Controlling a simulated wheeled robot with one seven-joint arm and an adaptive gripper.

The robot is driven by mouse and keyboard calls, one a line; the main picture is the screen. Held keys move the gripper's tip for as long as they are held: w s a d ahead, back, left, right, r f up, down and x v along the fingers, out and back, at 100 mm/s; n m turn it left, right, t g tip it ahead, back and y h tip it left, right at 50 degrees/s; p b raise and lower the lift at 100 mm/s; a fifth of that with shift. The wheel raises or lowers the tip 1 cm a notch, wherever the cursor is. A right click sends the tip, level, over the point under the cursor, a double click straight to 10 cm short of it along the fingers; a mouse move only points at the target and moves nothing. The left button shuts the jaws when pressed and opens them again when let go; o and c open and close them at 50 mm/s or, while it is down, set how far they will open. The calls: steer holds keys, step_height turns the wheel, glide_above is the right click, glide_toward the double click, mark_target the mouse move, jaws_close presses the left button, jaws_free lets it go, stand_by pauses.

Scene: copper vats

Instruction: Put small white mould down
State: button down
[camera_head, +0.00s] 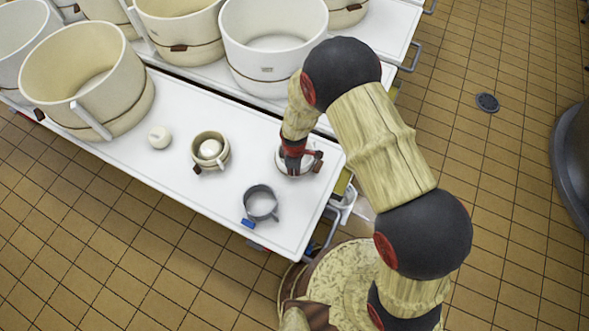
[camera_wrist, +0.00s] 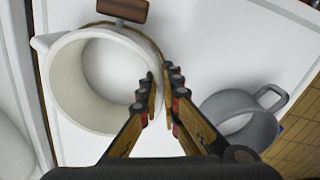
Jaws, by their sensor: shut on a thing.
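The small white mould (camera_wrist: 66,85) is a round, off-white vessel with a spout-like lip at its left and a brown handle (camera_wrist: 123,10) at the top of the wrist view. My gripper (camera_wrist: 162,92) is shut on its right-hand wall, one finger inside the rim and one outside. In the head view my gripper (camera_head: 293,152) is over the right end of the white table, and the mould (camera_head: 287,170) is partly hidden below it. The mould looks upright. I cannot tell whether its base touches the table top.
A grey mug-like mould (camera_head: 261,203) stands near the front edge of the white table (camera_head: 120,150). Large cream vats (camera_head: 272,40) stand behind.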

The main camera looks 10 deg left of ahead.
steer(key=shift+f, duration=0.15)
steer(key=c, duration=2)
jaws_free()
steer(key=w+d+r+m+t+p, duration=0.1)
steer(key=d+r+m, duration=0.25)
steer(key=r, duration=0.95)
steer(key=d+r+m+p, duration=0.2)
steer(key=d+r, duration=0.2)
steer(key=r, duration=0.8)
steer(key=w+d+r+m+t+p, duration=0.15)
steer(key=d+r, duration=0.25)
steer(key=r, duration=0.9)
steer(key=s+d+r+m+t, duration=0.3)
steer(key=s+d+r+m, duration=0.7)
steer(key=s+d+r, duration=0.3)
steer(key=s+r, duration=0.3)
steer(key=s, duration=0.1)
steer(key=shift+s+m, duration=0.25)
steer(key=shift+m, duration=0.15)
